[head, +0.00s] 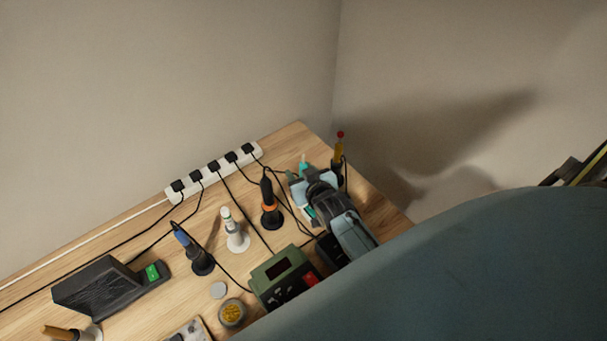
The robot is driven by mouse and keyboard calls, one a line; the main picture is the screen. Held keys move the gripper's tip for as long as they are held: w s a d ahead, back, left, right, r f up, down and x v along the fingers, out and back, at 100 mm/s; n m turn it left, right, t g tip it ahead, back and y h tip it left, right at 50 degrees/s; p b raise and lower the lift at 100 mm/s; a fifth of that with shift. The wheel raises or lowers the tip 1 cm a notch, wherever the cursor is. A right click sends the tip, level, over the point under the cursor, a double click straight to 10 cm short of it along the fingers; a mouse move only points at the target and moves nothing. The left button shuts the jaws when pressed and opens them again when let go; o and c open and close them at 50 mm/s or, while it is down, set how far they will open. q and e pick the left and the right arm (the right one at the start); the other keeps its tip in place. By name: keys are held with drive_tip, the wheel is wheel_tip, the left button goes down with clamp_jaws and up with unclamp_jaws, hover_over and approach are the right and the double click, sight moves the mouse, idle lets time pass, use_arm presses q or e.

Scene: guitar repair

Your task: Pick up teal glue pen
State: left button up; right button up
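A teal tip, which looks like the top of the teal glue pen (304,161), shows just beyond my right gripper (299,180) near the back right of the workbench. The gripper covers most of the pen, so its lower part and any stand are hidden. The gripper's fingers are at the pen in the picture. I cannot tell whether they are shut on it or only around or in front of it. My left gripper is not in view.
A green station (283,272) stands in front. Cables run to a power strip (213,172).

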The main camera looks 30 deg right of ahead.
clamp_jaws()
drive_tip(key=shift+r, duration=0.1)
wheel_tip(320, 180, up, 10)
drive_tip(key=p, duration=0.1)
drive_tip(key=shift+p, duration=0.35)
